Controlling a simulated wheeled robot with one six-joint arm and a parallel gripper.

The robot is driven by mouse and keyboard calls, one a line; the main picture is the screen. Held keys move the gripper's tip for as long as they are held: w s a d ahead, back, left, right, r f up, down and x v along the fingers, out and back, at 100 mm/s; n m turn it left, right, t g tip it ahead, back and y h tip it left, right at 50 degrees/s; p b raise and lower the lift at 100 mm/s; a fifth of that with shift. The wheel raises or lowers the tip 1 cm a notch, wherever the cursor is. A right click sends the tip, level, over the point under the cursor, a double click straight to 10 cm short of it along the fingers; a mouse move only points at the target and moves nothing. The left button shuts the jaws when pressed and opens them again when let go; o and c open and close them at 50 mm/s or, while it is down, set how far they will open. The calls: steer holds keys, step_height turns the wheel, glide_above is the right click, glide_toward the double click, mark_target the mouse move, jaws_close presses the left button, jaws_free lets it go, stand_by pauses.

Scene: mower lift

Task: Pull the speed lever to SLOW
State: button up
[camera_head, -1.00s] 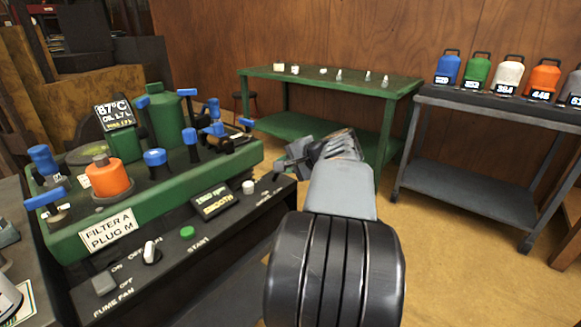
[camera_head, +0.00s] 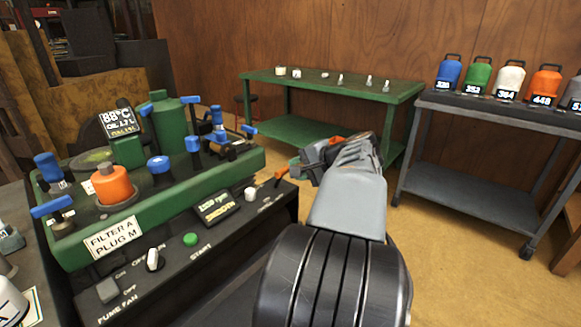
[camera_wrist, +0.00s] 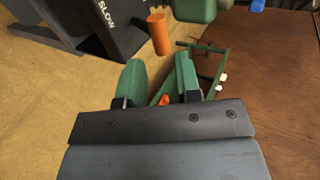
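The speed lever (camera_head: 281,174) has an orange grip and sticks out at the right end of the black control panel (camera_head: 130,300). In the wrist view the orange lever (camera_wrist: 158,34) stands just beyond my fingertips, roughly in line with the gap between them. A white SLOW label (camera_wrist: 108,15) is on the dark panel to its left. My gripper (camera_wrist: 159,62) is open, its two green fingers apart, with no lever between them. In the head view my gripper (camera_head: 298,168) is just right of the lever, partly hidden by my wrist.
The green engine bench (camera_head: 200,185) stands above the panel, with blue handles and an orange cap (camera_head: 112,184). A green table (camera_head: 330,90) with small parts and a grey cart (camera_head: 470,185) with coloured jugs stand behind.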

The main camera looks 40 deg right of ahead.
steer(key=p+v, duration=0.2)
steer(key=v, duration=0.7)
steer(key=shift+s+r, duration=0.1)
steer(key=shift+a, duration=0.1)
